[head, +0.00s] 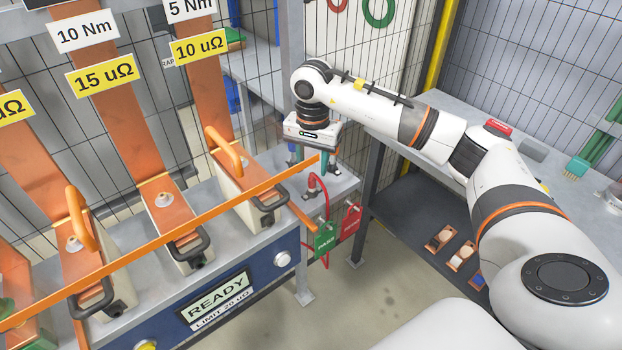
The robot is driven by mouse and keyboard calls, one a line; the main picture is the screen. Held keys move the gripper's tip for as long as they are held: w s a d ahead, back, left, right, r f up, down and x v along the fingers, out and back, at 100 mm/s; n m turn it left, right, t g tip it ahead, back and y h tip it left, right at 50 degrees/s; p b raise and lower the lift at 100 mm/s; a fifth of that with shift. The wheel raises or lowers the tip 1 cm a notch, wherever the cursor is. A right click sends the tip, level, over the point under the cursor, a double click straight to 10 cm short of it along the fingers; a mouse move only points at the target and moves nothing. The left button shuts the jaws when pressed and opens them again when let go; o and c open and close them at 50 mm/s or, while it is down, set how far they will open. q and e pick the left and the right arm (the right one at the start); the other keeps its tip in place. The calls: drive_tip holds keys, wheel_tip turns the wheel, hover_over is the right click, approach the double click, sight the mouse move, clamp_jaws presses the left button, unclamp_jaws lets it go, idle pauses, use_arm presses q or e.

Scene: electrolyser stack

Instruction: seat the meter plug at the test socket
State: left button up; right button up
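A red meter plug (316,183) stands upright at the right end of the grey bench top, with a red cable running down over the front edge. The test socket is not clearly seen; I cannot tell whether the plug's foot is in it. My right gripper (312,160) hangs pointing down just above and behind the plug. My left gripper is not in view.
An orange bar (235,203) runs slantwise in front of the copper straps and black handles. A green PASS tag (326,238) and a red tag (350,221) hang at the bench end. A grey side table (470,130) stands at right, with floor between.

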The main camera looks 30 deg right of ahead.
drive_tip(key=f, duration=0.1)
drive_tip(key=f+p, duration=0.1)
drive_tip(key=f, duration=0.1)
drive_tip(key=shift+s+a+f+p, duration=0.15)
drive_tip(key=shift+s+p, duration=0.15)
drive_tip(key=shift+f, duration=0.25)
drive_tip(key=shift+w+f, duration=0.1)
drive_tip(key=shift+f, duration=0.05)
clamp_jaws()
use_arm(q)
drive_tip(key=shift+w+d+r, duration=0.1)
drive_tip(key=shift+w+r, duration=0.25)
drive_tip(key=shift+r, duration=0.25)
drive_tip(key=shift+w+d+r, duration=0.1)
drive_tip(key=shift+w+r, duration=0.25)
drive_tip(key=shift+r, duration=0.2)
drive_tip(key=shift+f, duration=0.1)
use_arm(e)
drive_tip(key=shift+r, duration=0.2)
